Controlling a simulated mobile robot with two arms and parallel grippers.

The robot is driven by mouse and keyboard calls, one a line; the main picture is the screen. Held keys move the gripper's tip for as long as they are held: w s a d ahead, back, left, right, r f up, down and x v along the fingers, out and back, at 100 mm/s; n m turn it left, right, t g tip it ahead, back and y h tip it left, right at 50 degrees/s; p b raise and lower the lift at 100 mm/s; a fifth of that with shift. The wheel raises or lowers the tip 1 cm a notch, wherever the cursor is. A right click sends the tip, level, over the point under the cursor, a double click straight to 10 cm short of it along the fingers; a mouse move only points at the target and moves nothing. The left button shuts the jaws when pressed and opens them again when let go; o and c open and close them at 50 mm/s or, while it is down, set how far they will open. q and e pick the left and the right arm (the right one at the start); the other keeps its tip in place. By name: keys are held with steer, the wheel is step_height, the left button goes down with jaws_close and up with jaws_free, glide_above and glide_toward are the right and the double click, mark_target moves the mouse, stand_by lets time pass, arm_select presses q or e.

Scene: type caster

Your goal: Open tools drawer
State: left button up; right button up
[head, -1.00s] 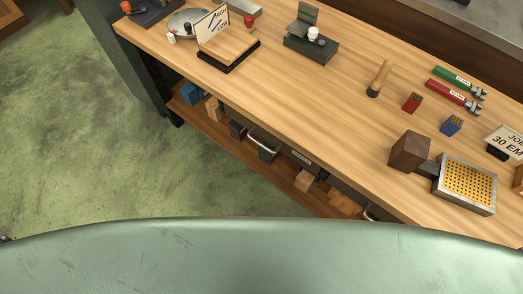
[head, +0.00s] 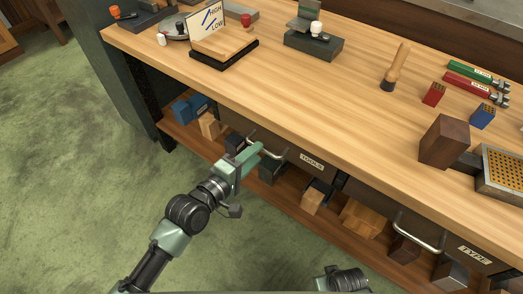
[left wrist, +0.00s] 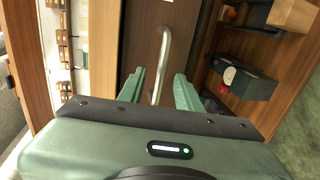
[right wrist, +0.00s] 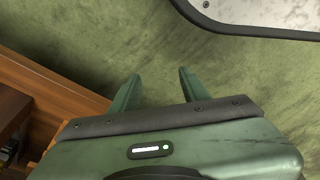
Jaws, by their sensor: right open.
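The tools drawer (head: 290,153) has a dark front with a "TOOLS" label and sits under the workbench top. Its silver bar handle (head: 272,154) is at the left of the label, and it also shows in the left wrist view (left wrist: 164,50). The drawer looks shut. My left gripper (head: 256,152) is at this handle. In the left wrist view its fingers (left wrist: 160,88) are open, one on each side of the handle's lower end, with gaps visible. My right gripper (right wrist: 154,90) is open and empty over the green floor.
The type drawer (head: 450,250) with its own handle is further right. A lower shelf (head: 285,200) carries wooden and dark blocks. The bench top (head: 340,100) holds a sign, a mallet, a wooden block and small boxes. The green floor (head: 80,190) at left is clear.

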arm_select(q)
steer(key=shift+b+x, duration=0.3)
steer(key=shift+x, duration=1.7)
arm_select(e)
steer(key=shift+w+r, duration=0.25)
steer(key=shift+r, duration=0.3)
steer(key=shift+w+r, duration=0.25)
steer(key=shift+r, duration=0.25)
arm_select(q)
steer(key=shift+f, duration=0.1)
jaws_close()
